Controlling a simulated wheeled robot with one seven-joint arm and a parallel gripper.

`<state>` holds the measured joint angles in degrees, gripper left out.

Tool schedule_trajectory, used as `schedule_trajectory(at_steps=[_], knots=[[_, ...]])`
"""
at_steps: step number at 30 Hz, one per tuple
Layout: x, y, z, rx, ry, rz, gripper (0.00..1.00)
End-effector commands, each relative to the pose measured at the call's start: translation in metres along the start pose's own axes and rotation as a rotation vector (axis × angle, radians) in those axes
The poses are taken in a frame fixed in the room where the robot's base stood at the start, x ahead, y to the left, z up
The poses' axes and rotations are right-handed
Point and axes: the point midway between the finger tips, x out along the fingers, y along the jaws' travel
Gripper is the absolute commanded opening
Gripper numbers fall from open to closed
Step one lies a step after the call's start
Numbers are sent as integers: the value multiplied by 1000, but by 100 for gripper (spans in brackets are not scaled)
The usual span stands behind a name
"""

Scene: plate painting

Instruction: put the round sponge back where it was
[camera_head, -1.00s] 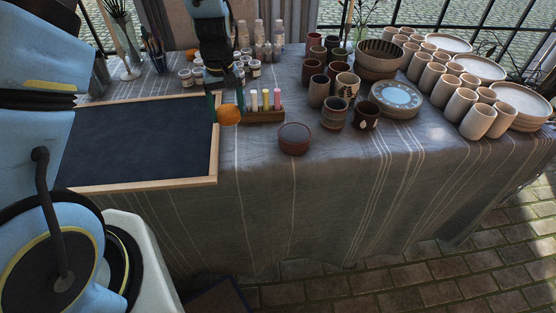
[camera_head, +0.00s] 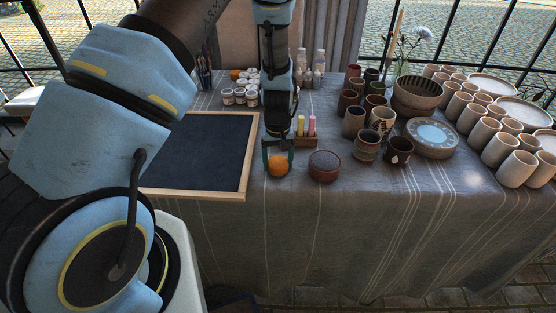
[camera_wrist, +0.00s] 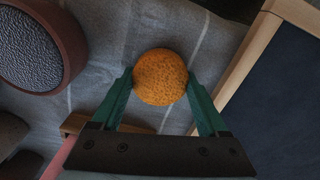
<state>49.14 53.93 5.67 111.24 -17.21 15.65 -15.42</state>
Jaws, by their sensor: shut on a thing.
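The round sponge (camera_head: 279,165) is an orange ball. My gripper (camera_head: 278,158) is shut on it, between the board and a round brown dish. In the wrist view the sponge (camera_wrist: 160,77) sits between the two green fingers of my gripper (camera_wrist: 160,82), with the striped cloth beneath it. I cannot tell whether the sponge touches the cloth. A second orange round thing (camera_head: 235,74) shows at the back among the small jars; it is too small to identify.
The framed dark board (camera_head: 190,152) lies to the left. The brown dish (camera_head: 324,166) is close on the right and also shows in the wrist view (camera_wrist: 70,45). A wooden holder with coloured sticks (camera_head: 307,141) stands behind. Cups and a plate (camera_head: 432,138) fill the right. The front cloth strip is clear.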

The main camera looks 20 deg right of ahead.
Motion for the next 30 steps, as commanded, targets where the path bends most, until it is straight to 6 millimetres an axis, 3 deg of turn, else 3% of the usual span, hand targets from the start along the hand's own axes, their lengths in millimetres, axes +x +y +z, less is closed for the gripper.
schedule_trajectory(at_steps=[11, 12, 18, 30], knots=[[5, 0, 0, 0, 0, 0, 25], [5, 0, 0, 0, 0, 0, 79], [4, 0, 0, 0, 0, 0, 100], [-8, 1, -1, 0, 4, 2, 100]])
